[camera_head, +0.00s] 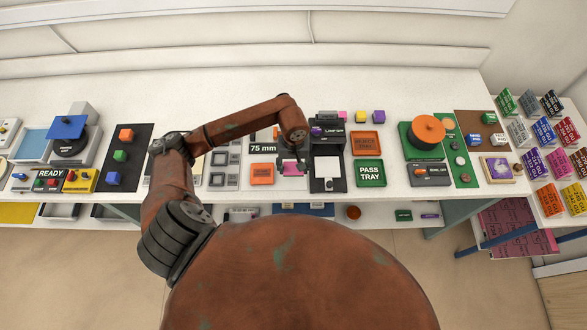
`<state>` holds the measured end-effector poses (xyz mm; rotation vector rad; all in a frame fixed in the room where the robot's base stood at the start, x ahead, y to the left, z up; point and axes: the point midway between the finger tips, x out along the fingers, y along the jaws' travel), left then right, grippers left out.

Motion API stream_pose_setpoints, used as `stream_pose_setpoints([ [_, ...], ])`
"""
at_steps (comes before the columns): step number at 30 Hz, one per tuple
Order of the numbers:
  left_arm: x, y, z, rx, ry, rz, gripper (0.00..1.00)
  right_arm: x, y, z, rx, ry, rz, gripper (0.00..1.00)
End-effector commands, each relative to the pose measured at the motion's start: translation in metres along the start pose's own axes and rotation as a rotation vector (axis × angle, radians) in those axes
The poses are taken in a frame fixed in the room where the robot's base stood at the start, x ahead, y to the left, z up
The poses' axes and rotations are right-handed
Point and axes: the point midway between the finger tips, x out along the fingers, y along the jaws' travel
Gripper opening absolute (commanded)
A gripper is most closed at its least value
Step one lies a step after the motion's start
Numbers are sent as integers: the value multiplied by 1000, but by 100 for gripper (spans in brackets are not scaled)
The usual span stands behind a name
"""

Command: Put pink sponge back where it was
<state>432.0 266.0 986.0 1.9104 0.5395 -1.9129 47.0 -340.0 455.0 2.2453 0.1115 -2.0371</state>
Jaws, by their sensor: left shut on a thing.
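My left gripper (292,164) points down over the middle of the table, just left of a black device. The gripper hides part of the sponge. I cannot tell whether the sponge touches the surface under it. My right gripper is not in view.
The black device (329,184) with a white plate stands close to the right of the gripper. An orange tray (261,174) lies to the left and a green pass tray (370,173) to the right.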

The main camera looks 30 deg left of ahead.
Motion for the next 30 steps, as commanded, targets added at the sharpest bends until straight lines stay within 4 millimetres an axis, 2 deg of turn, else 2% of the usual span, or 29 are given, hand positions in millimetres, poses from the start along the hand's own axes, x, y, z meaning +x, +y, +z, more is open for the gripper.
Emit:
stream_pose_setpoints([
  [7,17,1,-13,-3,-2,0,34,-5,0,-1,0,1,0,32],
  [14,43,1,-12,-1,-2,2,34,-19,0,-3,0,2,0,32],
  [26,50,1,-13,0,1,0,34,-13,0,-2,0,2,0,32],
  [27,50,1,-13,0,1,0,54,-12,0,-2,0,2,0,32],
  [30,49,1,-13,0,1,0,61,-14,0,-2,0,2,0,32],
])
